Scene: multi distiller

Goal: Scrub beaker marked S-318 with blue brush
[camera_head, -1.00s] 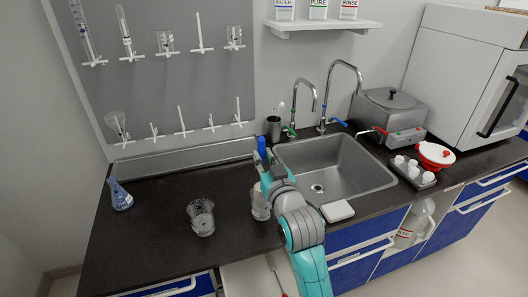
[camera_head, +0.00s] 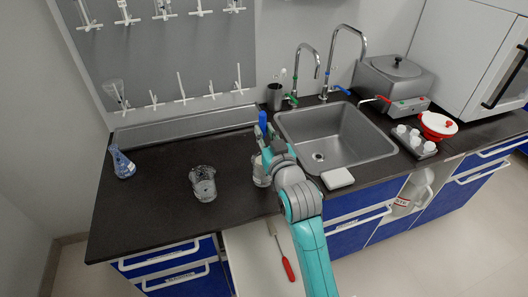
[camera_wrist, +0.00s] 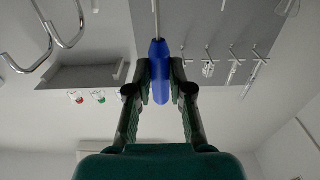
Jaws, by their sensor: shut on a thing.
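My gripper (camera_wrist: 160,72) is shut on the blue handle of the brush (camera_wrist: 159,88), with its thin metal stem running away from the fingers. In the head view the blue handle (camera_head: 262,121) stands up above my gripper (camera_head: 266,140), over the counter left of the sink. A glass beaker (camera_head: 258,172) is partly hidden behind my arm, just below the gripper; whether the brush is inside it I cannot tell. Another clear beaker (camera_head: 203,184) stands on the counter to the left. No marking on either beaker is readable.
A sink (camera_head: 334,134) with two taps lies right of my gripper, with a white block (camera_head: 337,178) at its front edge. A blue flask (camera_head: 122,163) stands far left. An open drawer (camera_head: 252,262) below holds a red-handled tool (camera_head: 288,269).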

